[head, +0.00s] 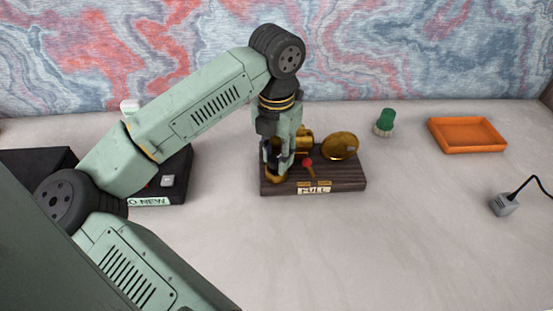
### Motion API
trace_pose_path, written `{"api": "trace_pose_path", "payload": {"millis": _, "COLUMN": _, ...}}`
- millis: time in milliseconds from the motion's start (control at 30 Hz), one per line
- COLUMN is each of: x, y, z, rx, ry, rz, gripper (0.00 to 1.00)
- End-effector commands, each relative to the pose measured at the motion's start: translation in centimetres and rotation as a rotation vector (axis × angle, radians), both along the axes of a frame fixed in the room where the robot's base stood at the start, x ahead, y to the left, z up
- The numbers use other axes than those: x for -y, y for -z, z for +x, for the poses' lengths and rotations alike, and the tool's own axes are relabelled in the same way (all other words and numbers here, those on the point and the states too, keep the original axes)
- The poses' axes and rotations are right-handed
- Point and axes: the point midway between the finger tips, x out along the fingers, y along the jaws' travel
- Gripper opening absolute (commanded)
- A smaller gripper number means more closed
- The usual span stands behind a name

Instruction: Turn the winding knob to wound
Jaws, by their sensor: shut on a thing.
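A dark wooden base (345,184) carries a brass mechanism in the head view. It has a round brass disc (341,146) on the right, a red-tipped part (308,163) in the middle and a label reading "FULL" (314,190) on its front edge. My gripper (276,168) points down over the left end of the base and is shut on a brass piece there, which appears to be the winding knob (277,178). The fingers hide most of this piece, so its turned position cannot be read.
A dark box with buttons and a green-lettered label (148,201) stands left, partly behind my arm. A green-topped object (385,122), an orange tray (467,135) and a grey block with a black cable (504,204) lie right. The front desk area is clear.

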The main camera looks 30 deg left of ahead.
Motion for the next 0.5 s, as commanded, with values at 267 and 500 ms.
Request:
{"api": "trace_pose_path", "payload": {"millis": 267, "x": 0.00, "y": 0.18, "z": 0.05, "rx": 0.002, "ry": 0.154, "rz": 0.001, "gripper": 0.01}}
{"api": "trace_pose_path", "payload": {"millis": 500, "x": 0.03, "y": -0.01, "z": 0.04, "rx": 0.002, "ry": 0.161, "rz": 0.000, "gripper": 0.01}}
